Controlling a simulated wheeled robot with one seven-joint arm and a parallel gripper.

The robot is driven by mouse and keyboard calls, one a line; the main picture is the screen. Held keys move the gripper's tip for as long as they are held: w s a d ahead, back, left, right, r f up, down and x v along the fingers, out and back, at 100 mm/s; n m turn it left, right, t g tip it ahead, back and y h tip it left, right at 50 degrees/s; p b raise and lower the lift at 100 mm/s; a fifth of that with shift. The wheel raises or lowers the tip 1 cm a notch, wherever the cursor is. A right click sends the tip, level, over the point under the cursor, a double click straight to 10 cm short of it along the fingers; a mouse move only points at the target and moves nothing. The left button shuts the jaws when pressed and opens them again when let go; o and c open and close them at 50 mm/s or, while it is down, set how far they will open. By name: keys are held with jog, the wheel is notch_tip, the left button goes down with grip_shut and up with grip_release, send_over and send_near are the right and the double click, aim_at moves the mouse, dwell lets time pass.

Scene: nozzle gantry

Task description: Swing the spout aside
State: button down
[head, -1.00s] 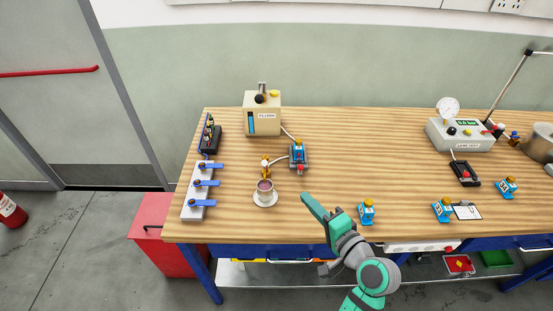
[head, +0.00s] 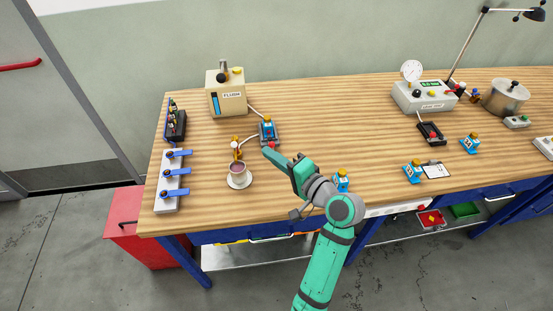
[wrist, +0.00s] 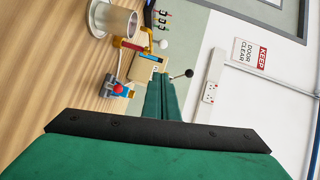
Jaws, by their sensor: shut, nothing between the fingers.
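A small brass-yellow spout (head: 236,148) stands on the bench, just behind a metal cup (head: 238,169) on a white saucer (head: 240,182). In the wrist view the spout (wrist: 133,44) shows beside the cup (wrist: 117,20), at upper left. My gripper (head: 268,152) is shut and empty. It is over the bench, to the right of the spout and in front of the blue nozzle unit; whether it touches anything cannot be told. Its green fingers (wrist: 160,98) show in the wrist view. The lower part of the spout is partly hidden by the cup.
The blue nozzle unit (head: 268,131) sits in a dark holder, with a hose to the beige FLUSH box (head: 227,95). Blue-handled valves (head: 172,180) line the left edge. Another blue nozzle (head: 341,181) stands right of my gripper.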

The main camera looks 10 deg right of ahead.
aim_at(235, 146)
jog(key=w+a+f, duration=0.1)
jog(key=w+a, duration=0.4)
jog(key=a, duration=0.1)
jog(key=shift+a+f, duration=0.25)
jog(key=shift+a, duration=0.1)
